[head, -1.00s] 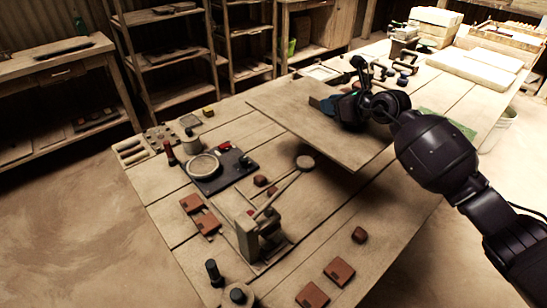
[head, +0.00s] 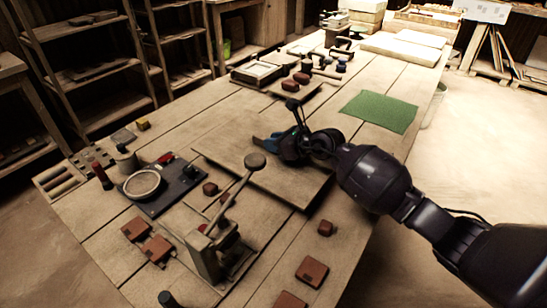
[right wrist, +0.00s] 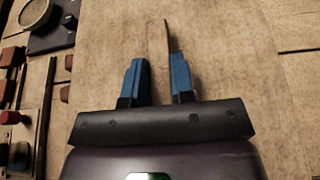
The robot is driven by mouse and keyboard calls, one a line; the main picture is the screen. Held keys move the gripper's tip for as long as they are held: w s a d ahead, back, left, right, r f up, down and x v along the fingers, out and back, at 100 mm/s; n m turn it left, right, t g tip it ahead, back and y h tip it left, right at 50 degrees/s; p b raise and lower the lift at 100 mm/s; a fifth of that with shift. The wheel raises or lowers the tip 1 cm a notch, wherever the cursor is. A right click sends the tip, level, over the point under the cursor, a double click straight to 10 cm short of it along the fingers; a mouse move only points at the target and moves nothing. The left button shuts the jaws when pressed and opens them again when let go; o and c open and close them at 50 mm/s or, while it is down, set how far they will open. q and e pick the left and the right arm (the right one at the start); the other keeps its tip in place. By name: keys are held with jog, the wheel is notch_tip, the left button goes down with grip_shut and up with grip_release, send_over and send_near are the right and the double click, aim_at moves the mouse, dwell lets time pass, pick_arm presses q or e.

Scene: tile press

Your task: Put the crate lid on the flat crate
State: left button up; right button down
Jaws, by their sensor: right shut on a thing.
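The crate lid is a flat, thin wooden board (head: 240,172) in the middle of the table in the head view. It also fills much of the right wrist view (right wrist: 220,60). My right gripper (head: 264,141) is above the board. In the right wrist view its blue fingers (right wrist: 158,62) are closed on a thin upright strip on the board. The board lies low, close to the tabletop; I cannot tell whether it touches anything below. I cannot pick out the flat crate for sure; anything under the board is hidden. My left gripper is not in view.
A lever press (head: 207,258) stands close in front of the board. A dark plate (head: 178,185) with a round dish is to its left. Red-brown tiles and small lumps lie around. A green mat (head: 380,111) lies behind to the right. Pale slabs (head: 402,48) are at the far end.

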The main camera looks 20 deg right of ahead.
aim_at(274, 155)
notch_tip(274, 155, down, 5)
jog(key=shift+f+b, duration=0.1)
jog(key=shift+b, duration=0.85)
jog(key=shift+f, duration=0.25)
jog(key=shift+r, duration=0.3)
jog(key=shift+f, duration=0.25)
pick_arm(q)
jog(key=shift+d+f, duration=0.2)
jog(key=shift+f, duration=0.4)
pick_arm(e)
jog(key=c, duration=1)
grip_release()
jog(key=shift+f, duration=0.1)
jog(key=shift+o, duration=0.2)
